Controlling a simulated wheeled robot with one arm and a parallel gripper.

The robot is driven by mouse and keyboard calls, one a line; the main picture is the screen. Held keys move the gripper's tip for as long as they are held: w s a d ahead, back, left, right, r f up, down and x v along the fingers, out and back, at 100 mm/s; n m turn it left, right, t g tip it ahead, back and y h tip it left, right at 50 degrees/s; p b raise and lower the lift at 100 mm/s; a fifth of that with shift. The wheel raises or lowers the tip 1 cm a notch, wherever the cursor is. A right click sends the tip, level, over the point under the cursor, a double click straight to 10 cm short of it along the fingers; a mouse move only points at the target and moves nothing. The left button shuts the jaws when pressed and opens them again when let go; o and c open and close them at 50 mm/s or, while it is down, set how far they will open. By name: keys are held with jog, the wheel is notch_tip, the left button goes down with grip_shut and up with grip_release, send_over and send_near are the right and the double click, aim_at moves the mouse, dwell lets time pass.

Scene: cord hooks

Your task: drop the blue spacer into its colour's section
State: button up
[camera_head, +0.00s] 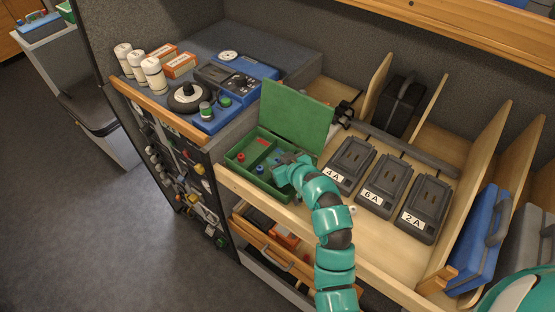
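A green box (236,165) with its green lid (297,117) raised stands on the wooden shelf. Its inside is split by dividers. A red piece (240,156) lies in the left section. A small blue piece (260,169) shows near the front, left of my gripper. My gripper (282,158) is over the right part of the box, low and close to its contents. The fingertips are small and partly merge with the box, so I cannot tell whether they are open or hold a blue spacer.
Three dark docks labelled 4A (350,163), 6A (382,186) and 2A (423,208) stand right of my arm. A blue case (480,240) is at far right. A grey bench with a blue instrument (236,77) is behind left. The raised lid stands close behind my gripper.

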jog(key=shift+s+d+f, duration=0.1)
jog(key=shift+d+f, duration=0.05)
jog(key=shift+f, duration=0.3)
jog(key=shift+s+d+f, duration=0.1)
jog(key=shift+d+f, duration=0.05)
jog(key=shift+f, duration=0.25)
jog(key=shift+w+r+p, duration=0.1)
jog(key=shift+r+p, duration=0.55)
jog(key=shift+p, duration=0.3)
jog(key=shift+s+d+f+b, duration=0.2)
jog(key=shift+d+b, duration=0.05)
jog(key=shift+b, duration=0.35)
jog(key=shift+s+d+r, duration=0.1)
jog(key=shift+s+d, duration=0.05)
jog(key=v, duration=0.4)
jog(key=r+v, duration=0.1)
jog(key=v, duration=0.1)
jog(key=shift+w+d+r, duration=0.15)
jog(key=shift+w+r, duration=0.05)
jog(key=shift+r, duration=0.05)
jog(key=p+v, duration=0.2)
jog(key=p, duration=0.1)
jog(key=shift+s+r, duration=0.3)
jog(key=shift+r, duration=0.1)
jog(key=shift+p+v, duration=0.9)
jog(key=shift+p, duration=0.35)
jog(key=shift+s+f, duration=0.1)
jog(key=shift+f, duration=0.1)
